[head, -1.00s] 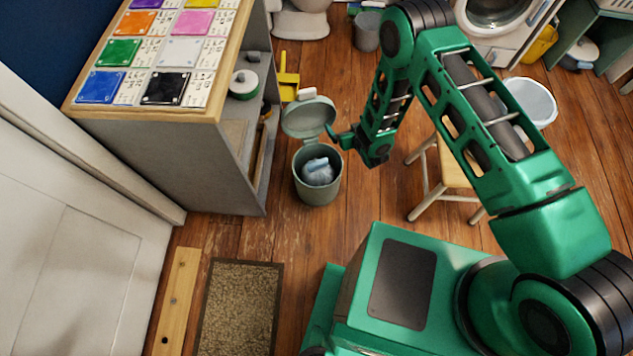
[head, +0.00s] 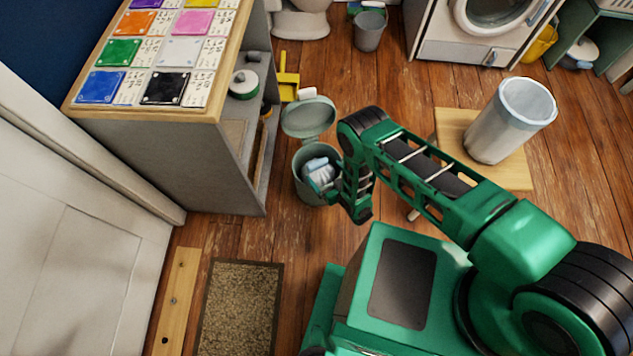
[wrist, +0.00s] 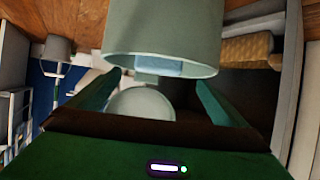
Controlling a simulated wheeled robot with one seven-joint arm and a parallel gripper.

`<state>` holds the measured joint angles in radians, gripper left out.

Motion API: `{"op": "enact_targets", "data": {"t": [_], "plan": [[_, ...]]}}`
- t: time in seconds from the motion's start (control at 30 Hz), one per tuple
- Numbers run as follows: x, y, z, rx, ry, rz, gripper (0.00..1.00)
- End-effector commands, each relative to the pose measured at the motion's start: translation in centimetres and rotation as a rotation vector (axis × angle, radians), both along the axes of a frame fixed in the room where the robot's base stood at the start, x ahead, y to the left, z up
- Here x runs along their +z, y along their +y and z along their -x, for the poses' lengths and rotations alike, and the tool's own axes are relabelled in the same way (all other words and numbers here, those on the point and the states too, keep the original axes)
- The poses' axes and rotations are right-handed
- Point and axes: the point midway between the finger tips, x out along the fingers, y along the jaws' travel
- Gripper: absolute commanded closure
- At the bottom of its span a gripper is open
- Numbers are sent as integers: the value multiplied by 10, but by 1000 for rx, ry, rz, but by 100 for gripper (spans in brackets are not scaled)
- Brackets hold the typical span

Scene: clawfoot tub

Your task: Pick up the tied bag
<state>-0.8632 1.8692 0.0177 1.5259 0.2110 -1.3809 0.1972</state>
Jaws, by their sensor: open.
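The tied bag (head: 316,166) is a pale blue-white bundle inside the small grey-green bin (head: 308,190), whose round lid (head: 308,117) stands open. In the wrist view a sliver of pale blue, likely the bag (wrist: 165,66), shows at the rim of the bin (wrist: 165,30), with the lid (wrist: 142,104) below it. My gripper (wrist: 155,88) is open, its two green fingers apart with nothing seen held between them. In the head view my wrist is at the right side of the bin's mouth and hides part of the bin. I cannot tell whether the fingers touch the bag.
A grey cabinet (head: 180,150) with a wooden top stands left of the bin. A wooden stool (head: 505,176) with a pale bucket (head: 510,120) on it is to the right. A brown mat (head: 240,308) lies in front.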

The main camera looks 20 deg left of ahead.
Motion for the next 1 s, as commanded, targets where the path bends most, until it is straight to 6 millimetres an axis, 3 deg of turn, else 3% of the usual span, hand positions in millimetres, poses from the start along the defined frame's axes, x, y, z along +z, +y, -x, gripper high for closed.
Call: {"op": "enact_targets", "data": {"t": [0.53,0.87,1.0], "plan": [[-25,33,-34,0,0,1,2],[-28,37,-38,0,1,1,2],[-28,37,-38,-1,1,2,31]]}}
